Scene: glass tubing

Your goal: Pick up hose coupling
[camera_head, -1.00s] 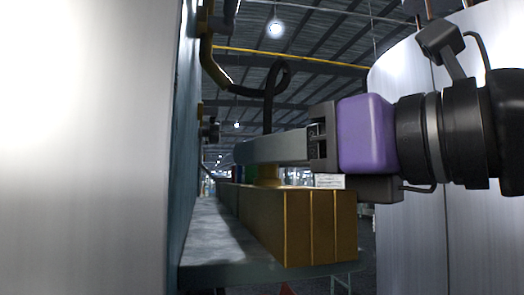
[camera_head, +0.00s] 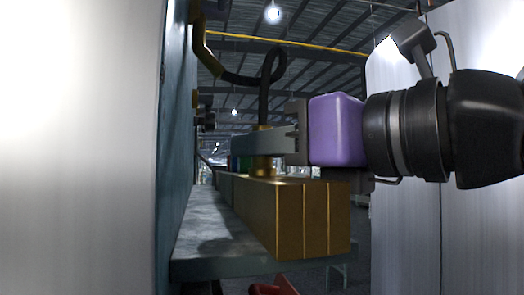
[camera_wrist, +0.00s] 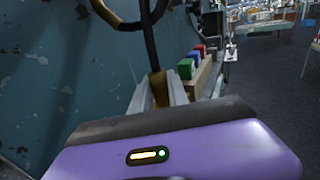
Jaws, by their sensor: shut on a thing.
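The hose coupling (camera_head: 263,167) is a brass-coloured cylinder at the end of a black hose (camera_head: 264,95). It stands upright in the head view, its lower part showing below my gripper's finger, right at the top of the brown blocks. I cannot tell whether it still touches them. It also shows in the wrist view (camera_wrist: 158,88), between the fingers. My gripper (camera_head: 246,145), with its purple body, reaches in from the right and is shut on the coupling. The near grey finger hides the coupling's middle.
A row of brown blocks (camera_head: 292,218) sits on a grey shelf (camera_head: 215,245) along a worn blue-green wall (camera_head: 178,150). A yellow-brown pipe (camera_head: 203,50) carries the hose at upper left. Red, green and blue pieces (camera_wrist: 186,68) stand behind the coupling. Large pale metal surfaces flank both sides.

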